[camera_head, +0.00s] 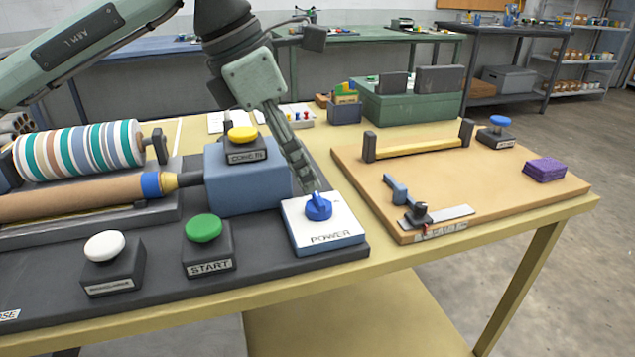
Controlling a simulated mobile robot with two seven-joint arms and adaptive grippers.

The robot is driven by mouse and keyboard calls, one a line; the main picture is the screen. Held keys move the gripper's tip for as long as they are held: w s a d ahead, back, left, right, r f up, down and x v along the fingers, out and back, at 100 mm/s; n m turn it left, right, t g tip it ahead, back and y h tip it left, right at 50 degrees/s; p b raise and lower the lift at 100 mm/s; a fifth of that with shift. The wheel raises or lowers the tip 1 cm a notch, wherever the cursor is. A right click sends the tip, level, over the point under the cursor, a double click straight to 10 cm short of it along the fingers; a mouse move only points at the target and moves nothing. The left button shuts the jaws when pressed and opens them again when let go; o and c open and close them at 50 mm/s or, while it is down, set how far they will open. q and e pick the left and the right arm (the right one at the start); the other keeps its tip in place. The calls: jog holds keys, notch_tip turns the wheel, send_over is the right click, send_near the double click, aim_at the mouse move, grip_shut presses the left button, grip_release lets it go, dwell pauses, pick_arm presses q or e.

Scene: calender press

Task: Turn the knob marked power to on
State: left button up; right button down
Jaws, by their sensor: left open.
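The power knob (319,207) is a blue rotary knob on top of a white box (345,221) labelled POWER, at the front right of the dark machine base. Its pointer setting is too small to tell. My left gripper (312,188) comes down from above and left, with its fingers just behind and above the knob. The fingers overlap each other in this view, and I cannot tell whether they touch the knob. The gripper holds nothing that I can see. My right gripper does not show.
Left of the knob stand a green START button (203,228), a white button (104,246) and a yellow button (242,134) on a blue block. A striped roll (78,149) lies further left. A wooden board (500,195) with fixtures and a purple block (545,170) lies right.

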aim_at(318, 198)
pick_arm(q)
jog(key=x, duration=0.5)
jog(key=shift+f, duration=0.1)
jog(key=shift+d+f, duration=0.15)
jog(key=shift+f, duration=0.2)
jog(key=c, duration=1.1)
jog(key=shift+c, duration=0.3)
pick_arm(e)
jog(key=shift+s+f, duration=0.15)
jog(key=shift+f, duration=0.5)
